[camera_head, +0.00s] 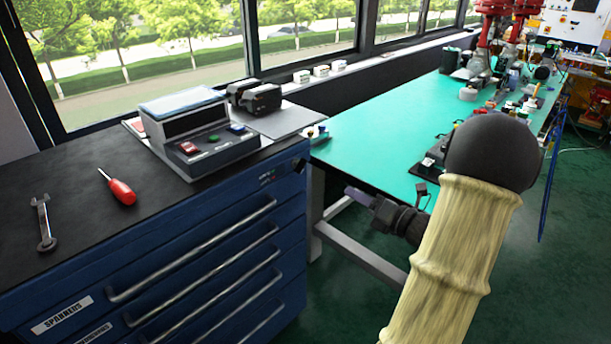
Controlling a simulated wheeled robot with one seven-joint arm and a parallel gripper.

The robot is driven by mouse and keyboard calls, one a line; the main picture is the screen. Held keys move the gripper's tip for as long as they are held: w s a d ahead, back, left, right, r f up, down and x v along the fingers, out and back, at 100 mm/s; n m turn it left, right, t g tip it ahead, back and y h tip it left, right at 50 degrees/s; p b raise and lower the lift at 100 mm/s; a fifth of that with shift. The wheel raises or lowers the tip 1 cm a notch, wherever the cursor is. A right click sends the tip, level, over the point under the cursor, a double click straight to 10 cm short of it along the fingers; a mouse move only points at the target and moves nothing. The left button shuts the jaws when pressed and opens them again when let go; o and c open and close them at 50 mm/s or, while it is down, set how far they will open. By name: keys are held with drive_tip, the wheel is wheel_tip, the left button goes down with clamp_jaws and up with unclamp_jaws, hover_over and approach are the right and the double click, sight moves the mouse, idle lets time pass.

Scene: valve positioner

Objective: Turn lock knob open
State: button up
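A small black knob (300,165) sits at the upper right corner of the blue tool cabinet (215,240), just under the black top. It is the likeliest lock knob in view, but its lock position is too small to make out. My gripper (356,195) is in front of the green workbench, to the right of the cabinet, pointing left. It appears a little lower than the knob and apart from it. Its fingers show as one narrow grey-purple piece, so the gap between them cannot be judged. I see nothing held in it.
On the cabinet top lie a wrench (43,222), a red screwdriver (118,188) and a grey device with coloured buttons (195,130). Long drawer handles (190,250) stick out in front. The green workbench (385,125) carries equipment along its right edge. Floor shows between cabinet and arm.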

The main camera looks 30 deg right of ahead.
sight(304, 167)
drive_tip(key=x, duration=1.7)
drive_tip(key=shift+w+p, duration=0.25)
drive_tip(key=shift+p, duration=0.1)
clamp_jaws()
